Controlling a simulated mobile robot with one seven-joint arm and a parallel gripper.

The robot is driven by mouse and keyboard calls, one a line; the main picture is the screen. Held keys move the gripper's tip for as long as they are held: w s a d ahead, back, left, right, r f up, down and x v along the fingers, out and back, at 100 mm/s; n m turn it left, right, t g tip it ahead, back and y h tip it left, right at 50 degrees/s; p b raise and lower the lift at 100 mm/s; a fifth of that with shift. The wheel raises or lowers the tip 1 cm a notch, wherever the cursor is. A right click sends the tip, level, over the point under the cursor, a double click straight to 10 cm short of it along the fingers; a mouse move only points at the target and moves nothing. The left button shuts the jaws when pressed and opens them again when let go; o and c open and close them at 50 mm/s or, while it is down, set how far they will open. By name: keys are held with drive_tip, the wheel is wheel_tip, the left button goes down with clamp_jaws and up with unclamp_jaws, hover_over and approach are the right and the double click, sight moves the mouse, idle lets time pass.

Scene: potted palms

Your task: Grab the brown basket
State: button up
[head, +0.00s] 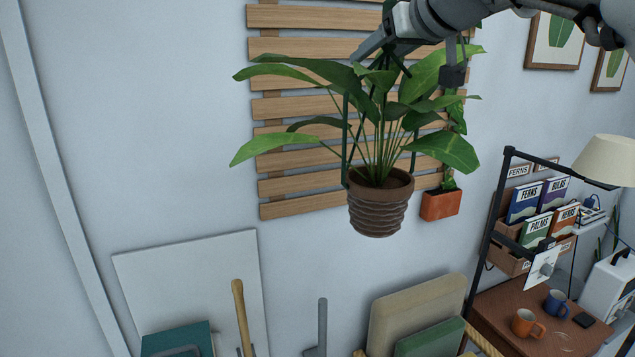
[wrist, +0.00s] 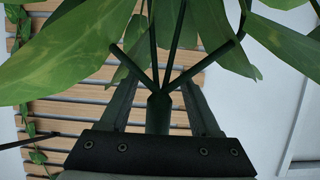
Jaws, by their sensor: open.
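The brown basket (head: 378,211) is a ribbed, pot-like holder with a leafy green plant (head: 385,120) in it. It hangs upright in front of the wooden slats, on dark green hanger strands. My gripper (head: 410,62) is above the basket at the top of the hanger, partly hidden by leaves. In the wrist view, my gripper's open fingers (wrist: 159,100) stand on either side of the thick dark green hanger stem (wrist: 159,112), where the strands branch. I cannot tell whether they touch it. The basket itself is not visible in the wrist view.
A small orange planter (head: 440,205) hangs on the slatted wooden panel (head: 285,107) behind. A black-framed shelf with seed packets (head: 524,202), a lamp (head: 606,160) and a table with mugs (head: 526,322) stand at right. Boards and tool handles (head: 240,310) lean below. The wall at left is bare.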

drive_tip(key=shift+w, duration=0.1)
clamp_jaws()
idle(1.4)
